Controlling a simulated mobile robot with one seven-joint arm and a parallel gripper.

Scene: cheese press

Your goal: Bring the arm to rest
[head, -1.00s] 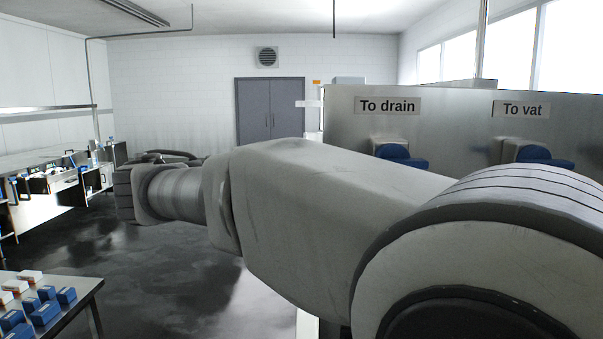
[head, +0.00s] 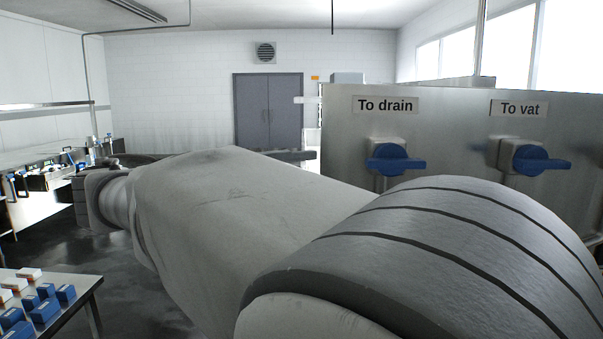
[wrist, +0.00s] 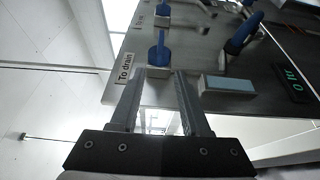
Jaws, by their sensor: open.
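My arm (head: 215,205) stretches across the lower middle of the head view, reaching left to its bent elbow or wrist part. My gripper (wrist: 165,75) shows in the wrist view with its two fingers apart and nothing between them. In the head view the gripper is mostly hidden behind my arm; a dark bar just past the arm may be part of it. In the wrist view the fingertips appear near the blue "To drain" handle (wrist: 160,53); I cannot tell the gap. That handle also shows in the head view (head: 391,160).
A steel panel (head: 450,110) stands right, with a blue "To vat" handle (head: 537,158). The wrist view shows a blue lever (wrist: 243,34), a pale blue-topped block (wrist: 228,86) and a green display (wrist: 292,82). A table with blue and white blocks (head: 44,311) stands at lower left.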

